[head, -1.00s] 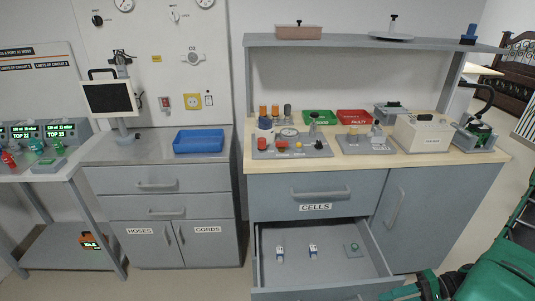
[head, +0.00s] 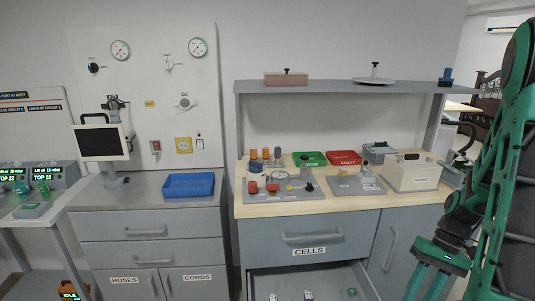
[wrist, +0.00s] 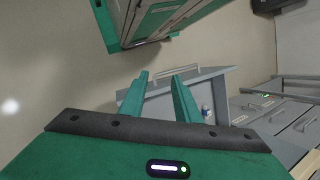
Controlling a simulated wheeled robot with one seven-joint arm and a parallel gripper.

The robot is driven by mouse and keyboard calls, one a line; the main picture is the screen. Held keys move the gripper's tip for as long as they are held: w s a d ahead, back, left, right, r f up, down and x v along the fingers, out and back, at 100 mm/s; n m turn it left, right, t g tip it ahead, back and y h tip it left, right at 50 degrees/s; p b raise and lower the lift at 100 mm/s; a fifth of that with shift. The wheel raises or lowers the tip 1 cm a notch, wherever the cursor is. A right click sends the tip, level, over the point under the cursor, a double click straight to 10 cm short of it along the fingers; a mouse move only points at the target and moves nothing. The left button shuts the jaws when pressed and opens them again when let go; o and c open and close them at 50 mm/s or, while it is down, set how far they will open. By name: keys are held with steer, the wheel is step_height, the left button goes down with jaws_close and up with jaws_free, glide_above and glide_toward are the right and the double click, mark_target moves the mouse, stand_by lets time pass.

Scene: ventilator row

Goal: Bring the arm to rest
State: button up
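My green arm (head: 500,170) stands tall along the right edge of the head view, partly cut off by the frame. My gripper (head: 425,288) hangs at its lower end, fingers pointing down, in front of the grey cabinet and to the right of the open drawer. In the wrist view my gripper (wrist: 160,90) shows two green fingers spread apart with nothing between them. The fingers look clear of the cabinet.
The drawer (head: 368,283) under the CELLS front (head: 308,240) is pulled out, with several small items inside. The wooden worktop (head: 300,206) holds devices, a green tray (head: 312,158) and a red tray (head: 345,157). A blue tray (head: 188,185) sits on the left cabinet.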

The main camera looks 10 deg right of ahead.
steer(key=s+a+r+m+t+h, duration=0.1)
steer(key=s+a+r+h, duration=0.1)
steer(key=s+r, duration=0.2)
steer(key=s+a+r+t+h, duration=0.1)
steer(key=s+r, duration=0.4)
steer(key=r, duration=0.5)
steer(key=shift+a+r+m+h, duration=0.4)
steer(key=shift+a+h, duration=0.4)
steer(key=shift+a, duration=0.35)
steer(key=shift+w+f, duration=0.3)
steer(key=shift+w, duration=0.35)
steer(key=shift+o, duration=0.4)
steer(key=shift+s, duration=0.1)
